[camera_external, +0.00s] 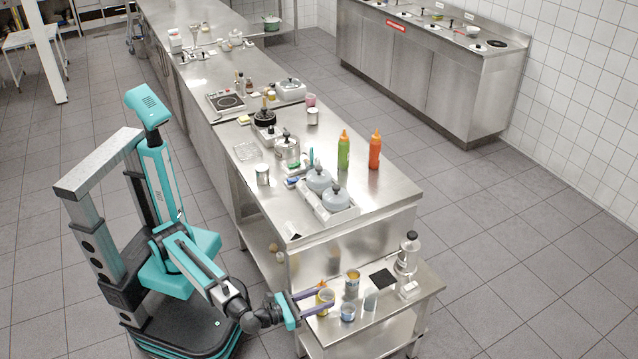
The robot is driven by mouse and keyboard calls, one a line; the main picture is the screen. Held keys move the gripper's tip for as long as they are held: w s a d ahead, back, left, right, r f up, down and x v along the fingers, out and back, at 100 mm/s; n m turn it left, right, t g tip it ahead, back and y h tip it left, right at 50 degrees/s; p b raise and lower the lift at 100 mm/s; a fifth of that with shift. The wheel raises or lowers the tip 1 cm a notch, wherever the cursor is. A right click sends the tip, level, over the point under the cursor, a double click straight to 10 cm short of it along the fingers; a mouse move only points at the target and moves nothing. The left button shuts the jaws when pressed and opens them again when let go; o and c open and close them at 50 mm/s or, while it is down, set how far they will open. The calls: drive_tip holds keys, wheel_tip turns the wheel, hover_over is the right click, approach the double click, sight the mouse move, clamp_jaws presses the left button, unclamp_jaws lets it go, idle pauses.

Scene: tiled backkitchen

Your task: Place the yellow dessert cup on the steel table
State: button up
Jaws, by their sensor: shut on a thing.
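My gripper (329,296) reaches in from the left over the low steel table (385,328) at the front. Its two purple fingers are shut around a small yellow cup (324,298), one finger on each side of it. The fingers partly hide the cup. It looks upright, but I cannot tell whether its base touches the table top or is a little above it.
On the low table, a yellow-and-white can (352,279), a blue-patterned cup (348,312) and a grey-blue glass (370,302) stand close by. The higher counter (388,195) rises behind.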

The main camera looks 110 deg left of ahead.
wheel_tip(320, 180, down, 11)
drive_tip(key=b, duration=0.3)
drive_tip(key=shift+f+b, duration=0.1)
drive_tip(key=shift+b, duration=0.2)
drive_tip(key=shift+f+b, duration=0.75)
drive_tip(key=shift+f, duration=1.2)
drive_tip(key=shift+f, duration=0.1)
drive_tip(key=o, duration=0.8)
drive_tip(key=shift+p+v, duration=1.55)
drive_tip(key=shift+v, duration=4.45)
